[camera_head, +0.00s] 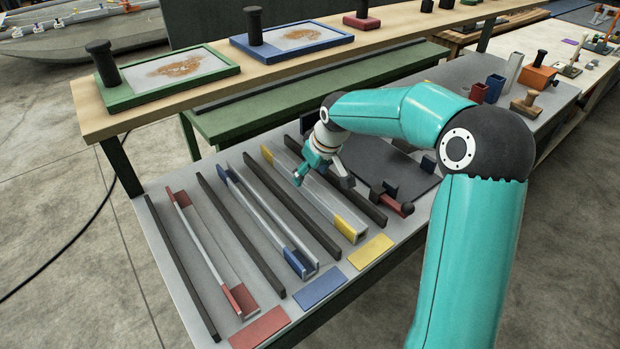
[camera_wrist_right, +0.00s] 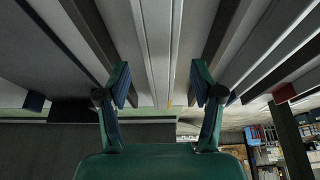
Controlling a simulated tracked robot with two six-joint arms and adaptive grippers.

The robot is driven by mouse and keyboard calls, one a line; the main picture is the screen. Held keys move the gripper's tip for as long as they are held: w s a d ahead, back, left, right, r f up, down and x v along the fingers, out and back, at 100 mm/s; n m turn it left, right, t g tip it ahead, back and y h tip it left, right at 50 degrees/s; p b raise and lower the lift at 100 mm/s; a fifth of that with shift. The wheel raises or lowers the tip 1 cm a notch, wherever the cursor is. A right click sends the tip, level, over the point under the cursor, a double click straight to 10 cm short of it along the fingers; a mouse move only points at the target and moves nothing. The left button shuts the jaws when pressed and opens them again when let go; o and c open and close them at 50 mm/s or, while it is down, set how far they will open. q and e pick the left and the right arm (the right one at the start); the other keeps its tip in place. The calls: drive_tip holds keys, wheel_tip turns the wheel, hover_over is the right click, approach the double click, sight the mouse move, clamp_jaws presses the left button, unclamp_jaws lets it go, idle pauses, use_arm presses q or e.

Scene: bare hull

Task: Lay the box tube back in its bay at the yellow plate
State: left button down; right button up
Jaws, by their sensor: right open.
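The yellow plate (camera_head: 371,251) lies flat at the near right end of the bench, in front of a bay with yellow supports (camera_head: 350,228). A long pale grey bar, which looks like the box tube (camera_head: 318,205), lies along that bay between dark dividers. My right gripper (camera_head: 322,180) is over the middle of this bar, jaws apart. In the right wrist view the open fingers (camera_wrist_right: 160,85) stand either side of a pale long piece (camera_wrist_right: 159,40). I cannot tell whether they touch it. My left gripper is not in view.
To the left are a blue-supported bay (camera_head: 300,262) and a red-supported bay (camera_head: 240,300), each with a long piece, with a blue plate (camera_head: 319,287) and red plate (camera_head: 259,328) in front. A dark panel with a red-ended tool (camera_head: 398,207) lies right of the gripper.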

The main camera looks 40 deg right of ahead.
drive_tip(key=v, duration=0.8)
drive_tip(key=shift+f, duration=0.1)
